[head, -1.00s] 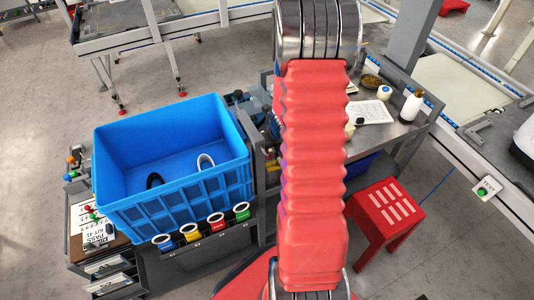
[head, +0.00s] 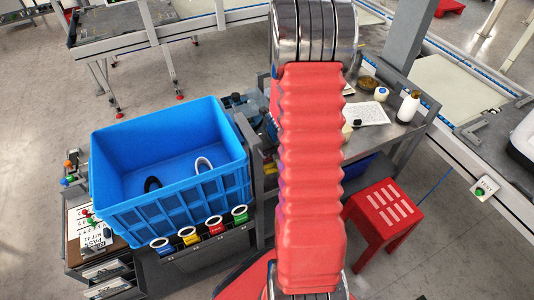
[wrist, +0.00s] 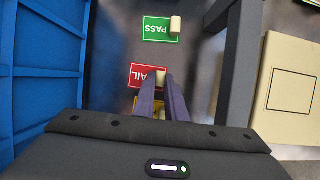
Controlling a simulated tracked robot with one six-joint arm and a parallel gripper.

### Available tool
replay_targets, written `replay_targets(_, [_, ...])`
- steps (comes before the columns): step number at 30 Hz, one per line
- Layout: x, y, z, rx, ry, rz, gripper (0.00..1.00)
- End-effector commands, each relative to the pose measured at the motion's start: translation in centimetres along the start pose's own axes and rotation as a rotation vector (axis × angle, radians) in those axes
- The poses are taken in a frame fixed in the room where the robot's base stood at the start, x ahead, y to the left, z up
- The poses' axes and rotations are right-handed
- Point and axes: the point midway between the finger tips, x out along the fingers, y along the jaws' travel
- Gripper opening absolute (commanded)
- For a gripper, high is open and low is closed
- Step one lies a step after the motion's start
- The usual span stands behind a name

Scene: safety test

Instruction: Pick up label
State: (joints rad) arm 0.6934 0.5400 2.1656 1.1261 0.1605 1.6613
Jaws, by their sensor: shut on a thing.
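In the wrist view my gripper (wrist: 160,80) has its two fingers close together at the cream tab of a red FAIL label (wrist: 140,74). It is shut on this label at the tab; the fingers cover part of it. A green PASS label (wrist: 157,30) with its own cream tab lies beyond. A bit of a yellow label (wrist: 158,113) shows between the fingers. In the head view the red label (head: 215,225) is in a row with the blue, yellow and green ones, below the blue crate. My gripper is out of the head view.
A large blue crate (head: 165,210) stands beside the labels, with a black and a white ring inside. A grey post (wrist: 240,65) and a cardboard box (wrist: 291,85) are right of my gripper. A red stool (head: 387,215) and a cart (head: 405,135) stand to the right.

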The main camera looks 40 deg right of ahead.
Motion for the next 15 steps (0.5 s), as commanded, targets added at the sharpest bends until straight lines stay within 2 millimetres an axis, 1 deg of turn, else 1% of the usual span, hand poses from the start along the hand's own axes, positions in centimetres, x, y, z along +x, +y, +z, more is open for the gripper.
replay_targets(8, [-0.7, 0.1, 0.4, -0.002, -0.003, 0.001, 0.0])
replay_targets(15, [-2.1, 0.0, 1.0, -0.004, -0.003, 0.0, 0.0])
